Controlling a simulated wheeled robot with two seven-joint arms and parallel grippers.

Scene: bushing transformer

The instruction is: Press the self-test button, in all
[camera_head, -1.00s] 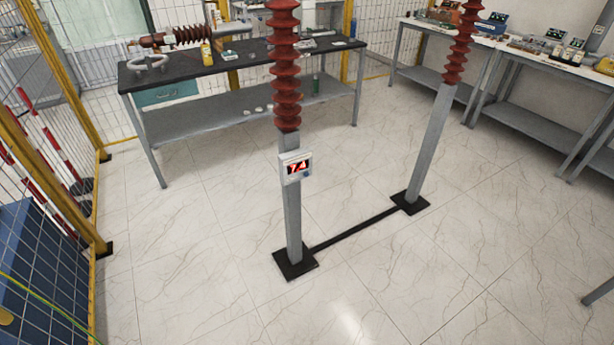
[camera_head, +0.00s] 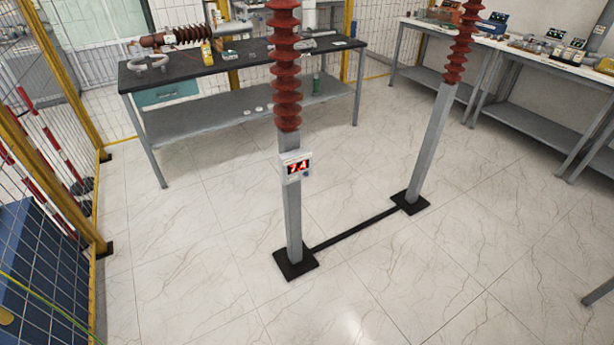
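A small white meter box (camera_head: 296,167) is fixed to the front of the nearer grey post (camera_head: 293,218), below its red-brown ribbed insulator (camera_head: 285,70). Its dark display shows red lit digits, which look like 74. A small bluish knob or button (camera_head: 306,174) sits at the box's lower right. It is too small to tell whether this is the self-test button. Neither of my grippers shows in the head view.
A second post (camera_head: 432,145) with a ribbed insulator stands at right, joined by a dark floor bar (camera_head: 355,229). A black-topped workbench (camera_head: 240,63) stands behind. Other benches (camera_head: 520,120) are at right, a yellow-framed mesh fence (camera_head: 60,150) at left. The front floor is clear.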

